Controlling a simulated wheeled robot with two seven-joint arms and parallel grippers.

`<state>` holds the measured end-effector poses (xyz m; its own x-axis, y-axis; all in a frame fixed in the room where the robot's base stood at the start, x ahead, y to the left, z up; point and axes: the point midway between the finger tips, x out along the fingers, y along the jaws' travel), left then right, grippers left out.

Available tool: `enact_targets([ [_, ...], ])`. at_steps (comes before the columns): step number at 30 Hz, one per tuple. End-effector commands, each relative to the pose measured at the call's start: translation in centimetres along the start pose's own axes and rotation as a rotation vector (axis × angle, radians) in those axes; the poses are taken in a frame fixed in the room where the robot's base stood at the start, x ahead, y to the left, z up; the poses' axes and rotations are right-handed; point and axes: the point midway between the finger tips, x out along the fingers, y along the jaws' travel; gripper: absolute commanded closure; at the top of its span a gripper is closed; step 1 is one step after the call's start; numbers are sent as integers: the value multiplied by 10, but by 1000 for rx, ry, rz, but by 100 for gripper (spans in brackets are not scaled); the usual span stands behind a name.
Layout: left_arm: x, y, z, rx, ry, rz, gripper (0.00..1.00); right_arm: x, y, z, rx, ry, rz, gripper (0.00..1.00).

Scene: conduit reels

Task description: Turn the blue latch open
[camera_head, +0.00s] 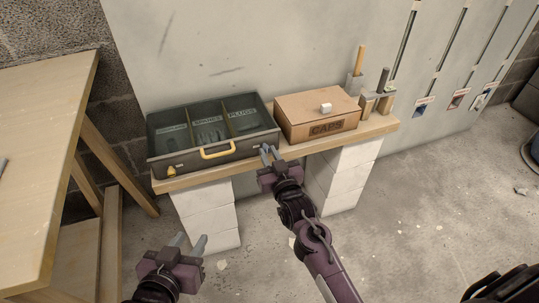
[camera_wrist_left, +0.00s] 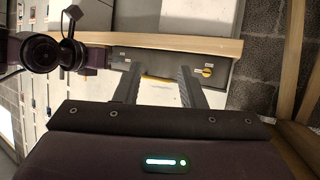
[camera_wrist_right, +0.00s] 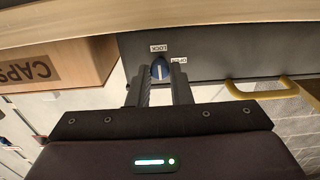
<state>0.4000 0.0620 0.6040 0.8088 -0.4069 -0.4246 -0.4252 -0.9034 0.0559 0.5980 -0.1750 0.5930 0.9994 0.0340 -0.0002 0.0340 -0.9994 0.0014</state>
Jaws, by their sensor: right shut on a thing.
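The blue latch (camera_wrist_right: 160,69) is a round knob with a white line on the front of the grey case (camera_head: 232,151). In the right wrist view, the LOCK label (camera_wrist_right: 159,48) is just above it and the OPEN label (camera_wrist_right: 179,62) to its right. The knob's white line runs roughly up and down, in line with the LOCK label. My right gripper (camera_head: 269,153) is at the right end of the case front, its fingers shut on the latch from both sides. My left gripper (camera_head: 188,244) is open and empty, low in front of the bench.
The case has a yellow handle (camera_head: 217,152) and a yellow latch (camera_head: 171,171) at its left end. A CAPS box (camera_head: 315,112) stands on the bench (camera_head: 293,152), right of the case. A wooden table (camera_head: 45,150) is at left.

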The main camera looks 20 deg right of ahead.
Motion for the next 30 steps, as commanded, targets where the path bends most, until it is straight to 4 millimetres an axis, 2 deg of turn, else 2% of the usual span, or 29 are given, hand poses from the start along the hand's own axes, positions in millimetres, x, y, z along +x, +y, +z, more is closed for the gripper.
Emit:
enact_targets([
  [3, -1, 0, 5, -1, -30, 1, 64, 0, 0, 0, -10, 0, -1, 100],
  [8, -7, 3, 41, -9, -184, 6, 64, 0, 0, -1, -43, -1, -1, 100],
  [11, -15, 6, 70, -14, -317, 13, 64, 0, 0, -2, -74, -2, -1, 100],
  [15, -40, 13, 120, -22, -554, 27, 64, 0, 0, -2, -135, -1, -1, 100],
  [23, -53, -2, 123, -32, -666, -9, 64, 0, 0, -4, -274, -2, -2, 100],
  [30, -75, -22, 125, -58, -821, -62, 64, 0, 0, -4, -504, -1, -3, 100],
])
